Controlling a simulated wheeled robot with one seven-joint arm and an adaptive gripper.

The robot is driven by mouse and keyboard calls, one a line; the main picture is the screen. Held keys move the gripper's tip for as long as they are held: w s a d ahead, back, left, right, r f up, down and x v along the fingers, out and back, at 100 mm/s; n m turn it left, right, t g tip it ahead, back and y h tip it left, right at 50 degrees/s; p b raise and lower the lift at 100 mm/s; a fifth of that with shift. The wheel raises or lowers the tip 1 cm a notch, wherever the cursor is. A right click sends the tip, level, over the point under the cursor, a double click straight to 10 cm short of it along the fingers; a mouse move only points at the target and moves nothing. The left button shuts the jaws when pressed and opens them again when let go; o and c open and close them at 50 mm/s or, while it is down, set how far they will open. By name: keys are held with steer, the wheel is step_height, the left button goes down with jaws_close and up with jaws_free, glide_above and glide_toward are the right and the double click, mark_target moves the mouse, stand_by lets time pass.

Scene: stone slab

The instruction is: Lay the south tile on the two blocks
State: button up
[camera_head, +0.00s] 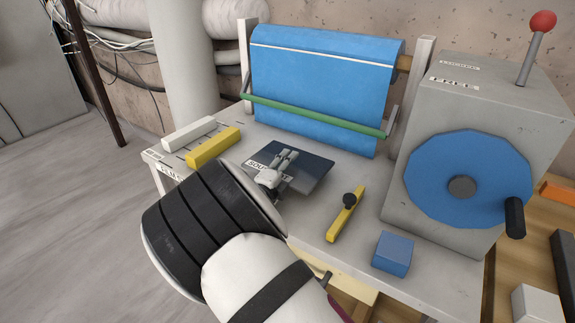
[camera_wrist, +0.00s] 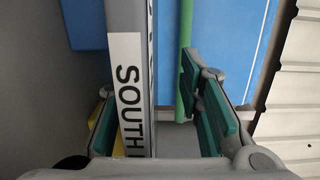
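The south tile (camera_head: 311,176) is a dark, bluish flat plate in the middle of the slab in the head view. Its white SOUTH label is partly hidden by my gripper. In the wrist view the tile (camera_wrist: 127,20) is a narrow grey strip with the label reading along it. My gripper (camera_head: 287,157) is at the tile. In the wrist view its teal-padded fingers (camera_wrist: 155,115) stand wide apart with the strip between them and a gap on the right side. Contact at the left finger is hidden. The white block (camera_head: 189,133) and yellow block (camera_head: 213,147) lie side by side at left.
A blue cloth (camera_head: 320,80) hangs behind a green bar (camera_head: 310,117) at the back. A grey machine (camera_head: 425,120) with a blue wheel stands at right. A yellow bar with a black knob (camera_head: 346,215) and a blue cube (camera_head: 393,253) lie at front right.

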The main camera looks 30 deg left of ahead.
steer(key=shift+f, duration=0.15)
steer(key=s, duration=1.2)
steer(key=shift+d, duration=0.4)
